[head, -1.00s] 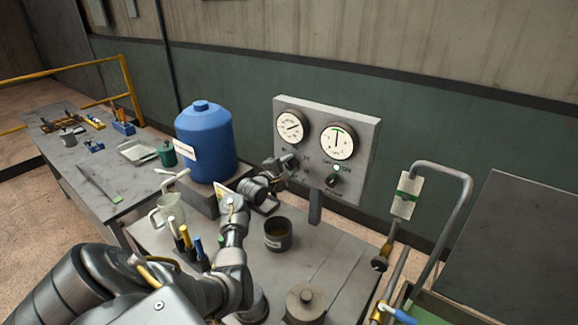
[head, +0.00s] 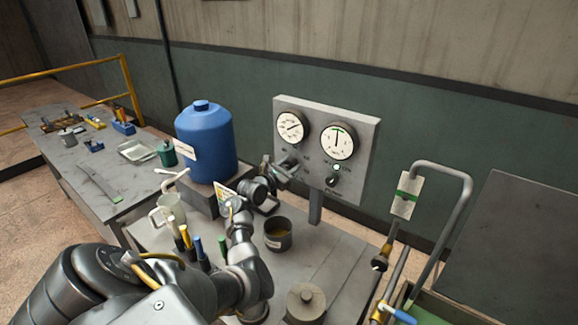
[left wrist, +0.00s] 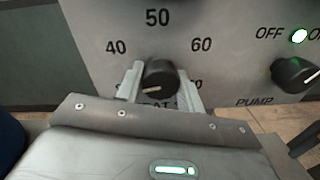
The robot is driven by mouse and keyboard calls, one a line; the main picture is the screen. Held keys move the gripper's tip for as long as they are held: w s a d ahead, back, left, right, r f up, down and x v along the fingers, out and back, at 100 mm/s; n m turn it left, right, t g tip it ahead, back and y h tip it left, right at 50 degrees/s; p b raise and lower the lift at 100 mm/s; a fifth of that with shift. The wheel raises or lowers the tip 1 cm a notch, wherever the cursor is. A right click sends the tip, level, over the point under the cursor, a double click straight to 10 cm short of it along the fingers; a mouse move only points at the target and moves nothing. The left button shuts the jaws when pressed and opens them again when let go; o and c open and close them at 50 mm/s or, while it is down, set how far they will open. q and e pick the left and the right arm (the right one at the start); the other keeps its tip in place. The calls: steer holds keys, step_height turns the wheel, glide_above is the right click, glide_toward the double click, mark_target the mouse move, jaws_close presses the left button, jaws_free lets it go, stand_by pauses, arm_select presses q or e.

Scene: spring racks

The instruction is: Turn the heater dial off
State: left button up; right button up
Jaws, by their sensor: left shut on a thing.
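The heater dial (left wrist: 160,78) is a round black knob with a white mark, on the grey panel (left wrist: 100,25) with numbers 40, 50 and 60 around it. Its white mark points left and slightly down. My left gripper (left wrist: 161,80) is shut on the dial, one finger on each side of it. The fingers and gripper body hide the lower part of the scale and most of the label below. In the head view my left gripper (head: 280,170) is at the panel's lower left and covers the dial. My right gripper is not in view.
A black pump knob (left wrist: 296,74) with a lit green lamp (left wrist: 299,36) sits right of the dial. Two gauges are above, the right one (head: 339,141) nearest the lamp. A blue tank (head: 206,145) stands left of my gripper, a dark pot (head: 278,236) below it.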

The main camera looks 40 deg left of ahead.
arm_select(q)
steer(key=shift+f+n, duration=0.1)
steer(key=shift+n, duration=1.6)
steer(key=o, duration=1)
